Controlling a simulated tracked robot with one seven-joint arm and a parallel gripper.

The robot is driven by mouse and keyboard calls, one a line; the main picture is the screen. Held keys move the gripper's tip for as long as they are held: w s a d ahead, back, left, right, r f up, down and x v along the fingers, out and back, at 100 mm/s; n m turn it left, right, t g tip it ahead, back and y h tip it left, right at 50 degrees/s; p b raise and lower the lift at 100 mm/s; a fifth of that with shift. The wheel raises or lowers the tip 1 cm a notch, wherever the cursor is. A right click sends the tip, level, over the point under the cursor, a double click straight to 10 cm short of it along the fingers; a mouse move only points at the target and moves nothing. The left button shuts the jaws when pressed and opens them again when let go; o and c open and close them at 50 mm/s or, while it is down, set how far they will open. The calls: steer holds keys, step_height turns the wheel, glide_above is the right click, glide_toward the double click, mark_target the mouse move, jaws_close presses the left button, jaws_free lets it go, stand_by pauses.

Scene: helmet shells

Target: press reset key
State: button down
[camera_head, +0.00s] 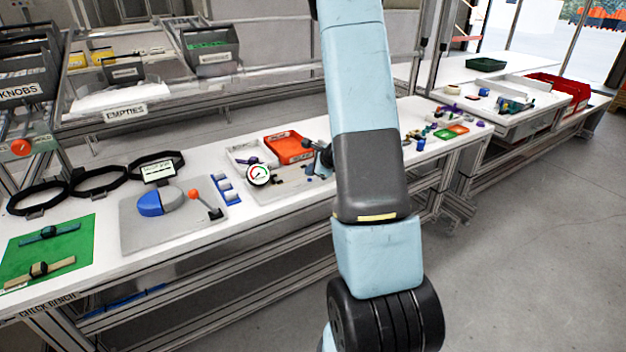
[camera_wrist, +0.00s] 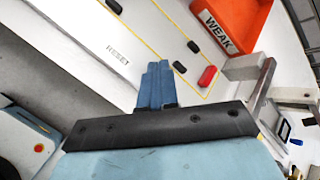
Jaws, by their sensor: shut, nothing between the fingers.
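In the wrist view the word RESET (camera_wrist: 118,55) is printed on a pale panel (camera_wrist: 150,45) with a yellow outline. My gripper (camera_wrist: 155,85) is shut and empty, its blue fingers over the panel, to the lower right of the word. I cannot tell whether the fingertips touch the panel. A red key (camera_wrist: 207,76) lies to the right of the fingers. Black keys (camera_wrist: 180,67) show near it and at the top left. Which key belongs to RESET is unclear, and the fingers may hide one. In the head view my arm hides most of this spot.
An orange tray (camera_wrist: 228,20) marked WEAK borders the panel; it also shows in the head view (camera_head: 289,147). A round gauge (camera_head: 258,174) stands left of my arm. A grey plate with a blue-and-white dome (camera_head: 160,202) and an orange-knobbed lever (camera_head: 205,205) are further left.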

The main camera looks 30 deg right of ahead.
steer(key=shift+r, duration=0.1)
step_height(320, 180, up, 5)
steer(key=shift+f, duration=0.1)
stand_by(0.7)
stand_by(0.6)
